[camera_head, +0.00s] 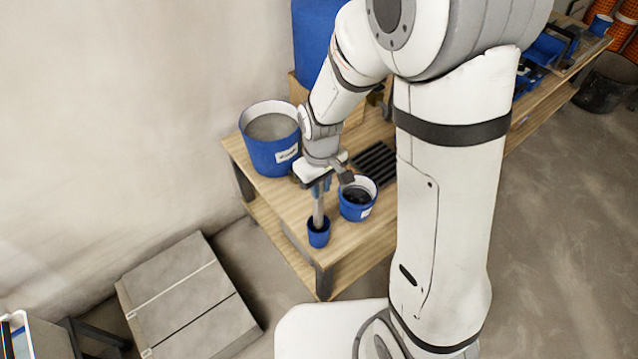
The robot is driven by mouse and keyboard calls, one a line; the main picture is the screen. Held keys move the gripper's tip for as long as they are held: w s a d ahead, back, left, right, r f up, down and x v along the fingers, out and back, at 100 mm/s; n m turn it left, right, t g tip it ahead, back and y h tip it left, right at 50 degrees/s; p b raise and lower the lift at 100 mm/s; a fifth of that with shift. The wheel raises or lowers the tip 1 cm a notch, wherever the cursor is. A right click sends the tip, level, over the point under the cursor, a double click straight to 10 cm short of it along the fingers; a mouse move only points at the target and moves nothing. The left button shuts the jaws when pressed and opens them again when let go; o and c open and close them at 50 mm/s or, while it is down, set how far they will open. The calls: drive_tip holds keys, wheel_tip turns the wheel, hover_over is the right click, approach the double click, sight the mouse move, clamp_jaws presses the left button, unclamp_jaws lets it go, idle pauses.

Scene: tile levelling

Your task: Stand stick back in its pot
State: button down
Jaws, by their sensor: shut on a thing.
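The stick's lower end meets the mouth of a small blue pot (318,237) near the bench's front corner. The lower tip is hidden, and I cannot tell whether it rests on the pot's bottom. The upper end of the stick is hidden by my gripper and wrist.
A blue bucket of grey material (270,155) stands behind left, and a smaller blue bucket with dark contents (357,199) stands close right. A black slatted rack (374,161) lies behind it. Grey tiles (188,300) lie lower left. The bench (283,208) has little free room.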

drive_tip(key=shift+f+b, duration=1.55)
drive_tip(key=shift+f, duration=0.65)
drive_tip(key=c, duration=1.3)
unclamp_jaws()
drive_tip(key=shift+o, duration=0.2)
wheel_tip(320, 180, up, 8)
hover_over(321, 197)
drive_tip(key=s+d+r+m+t, duration=0.2)
drive_tip(key=s+d+r+m, duration=0.4)
drive_tip(key=s+d+r, duration=0.4)
drive_tip(key=shift+s+d+r+m+t, duration=0.3)
drive_tip(key=shift+s+d+m, duration=0.1)
drive_tip(key=shift+s+d, duration=0.4)
